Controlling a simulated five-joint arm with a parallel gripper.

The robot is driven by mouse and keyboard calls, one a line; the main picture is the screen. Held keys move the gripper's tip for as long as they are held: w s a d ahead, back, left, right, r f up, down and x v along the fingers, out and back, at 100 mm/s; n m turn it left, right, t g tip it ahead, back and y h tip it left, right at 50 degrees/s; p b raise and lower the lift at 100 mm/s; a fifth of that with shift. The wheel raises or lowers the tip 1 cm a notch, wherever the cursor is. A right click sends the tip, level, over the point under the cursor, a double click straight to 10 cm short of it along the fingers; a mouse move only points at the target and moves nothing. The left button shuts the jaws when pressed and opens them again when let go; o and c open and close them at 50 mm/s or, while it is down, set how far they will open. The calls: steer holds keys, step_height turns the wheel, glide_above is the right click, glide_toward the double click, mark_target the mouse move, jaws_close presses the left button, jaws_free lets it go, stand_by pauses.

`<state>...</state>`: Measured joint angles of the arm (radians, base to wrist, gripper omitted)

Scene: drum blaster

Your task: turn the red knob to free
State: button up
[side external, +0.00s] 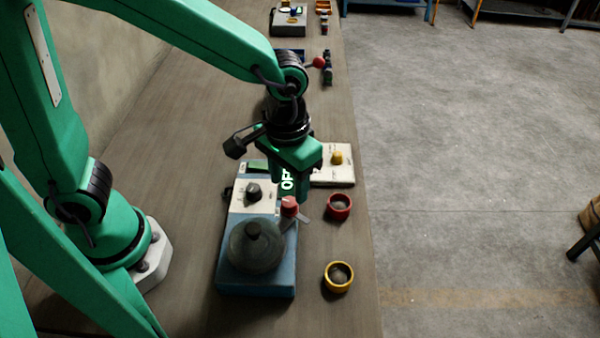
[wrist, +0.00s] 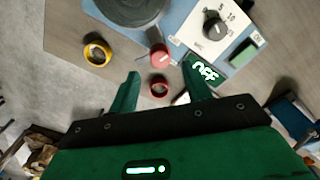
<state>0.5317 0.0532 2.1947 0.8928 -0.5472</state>
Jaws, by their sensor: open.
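The red knob (side external: 289,206) stands on the right side of a blue machine (side external: 228,278), beside its round dark drum (side external: 256,248). In the wrist view the red knob (wrist: 158,54) lies just beyond my fingertips, roughly between them. A pale lever or pointer shows beside it in the side view. My gripper (side external: 290,194) points down over the machine's back right part, close behind the knob. In the wrist view my gripper (wrist: 161,73) is open, with nothing between its fingers. The display (wrist: 203,70) reads OFF.
A black dial (side external: 253,191) sits on the machine's white panel. A white box with a yellow knob (side external: 337,158) stands behind. The bench edge lies just right of the rings.

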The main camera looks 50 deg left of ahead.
mark_target(286, 198)
steer(key=shift+r, duration=1.7)
steer(key=shift+a, duration=0.1)
steer(key=shift+a+r, duration=0.3)
steer(key=shift+a, duration=0.1)
steer(key=s+a+r+t, duration=0.2)
steer(key=s+a+r, duration=0.1)
steer(key=a, duration=0.5)
steer(key=s+a+r+t, duration=0.3)
steer(key=a+r, duration=0.1)
steer(key=a, duration=0.3)
steer(key=shift+a+t, duration=0.3)
steer(key=shift+a, duration=0.1)
